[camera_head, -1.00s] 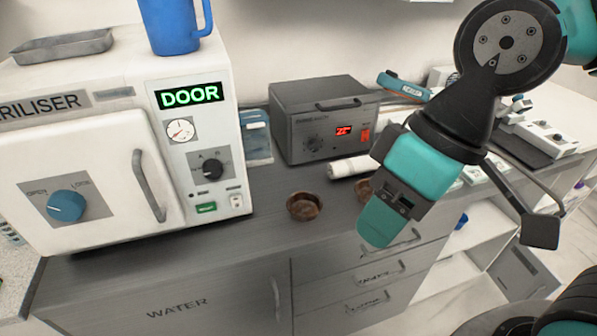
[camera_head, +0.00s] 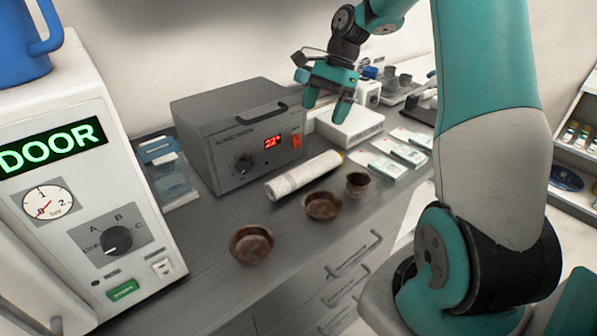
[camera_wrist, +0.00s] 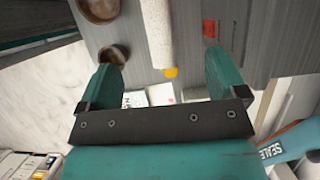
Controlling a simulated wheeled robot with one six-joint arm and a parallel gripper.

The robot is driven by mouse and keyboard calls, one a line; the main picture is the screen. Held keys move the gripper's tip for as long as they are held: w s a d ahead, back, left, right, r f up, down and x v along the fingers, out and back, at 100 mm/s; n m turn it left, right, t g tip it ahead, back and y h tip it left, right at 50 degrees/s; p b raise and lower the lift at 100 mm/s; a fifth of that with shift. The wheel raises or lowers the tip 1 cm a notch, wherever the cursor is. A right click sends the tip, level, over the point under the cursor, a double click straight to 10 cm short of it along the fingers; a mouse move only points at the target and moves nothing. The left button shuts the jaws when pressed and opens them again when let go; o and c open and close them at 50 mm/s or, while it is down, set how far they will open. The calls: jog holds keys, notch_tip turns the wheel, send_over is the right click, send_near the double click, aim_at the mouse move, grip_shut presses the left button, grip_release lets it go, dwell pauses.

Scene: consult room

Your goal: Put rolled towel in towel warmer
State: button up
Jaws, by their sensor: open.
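The rolled towel (camera_head: 303,177) is a white roll with a yellowish right end. It lies on the grey counter in front of the towel warmer (camera_head: 222,152), a dark grey box with a red lit display and a handle on its lid. The lid looks shut. My gripper (camera_head: 327,108) is open and empty, above the counter beyond the towel's right end. In the wrist view, the towel (camera_wrist: 158,32) runs away between the open fingers (camera_wrist: 164,65), with its yellow end nearest. The warmer's front (camera_wrist: 235,28) shows to its right.
Brown bowls (camera_head: 251,246) (camera_head: 322,207) and a small brown cup (camera_head: 358,185) stand along the counter's front. A white box (camera_head: 349,127) and flat packs (camera_head: 408,152) lie to the right. The steriliser (camera_head: 95,190) fills the left, with a clear blue-lidded container (camera_head: 168,175) beside it.

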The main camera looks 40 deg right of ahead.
aim_at(308, 165)
jog(key=x, duration=1.1)
jog(key=shift+s+d+f, duration=0.1)
jog(key=shift+f, duration=0.2)
jog(key=shift+s+p+x, duration=0.15)
jog(key=shift+p+x, duration=0.25)
jog(key=shift+x, duration=0.9)
jog(key=shift+s+p+x, duration=0.15)
jog(key=shift+p+x, duration=0.2)
jog(key=shift+x, duration=0.95)
jog(key=shift+d, duration=0.1)
jog(key=c, duration=1.1)
notch_tip(308, 165, up, 20)
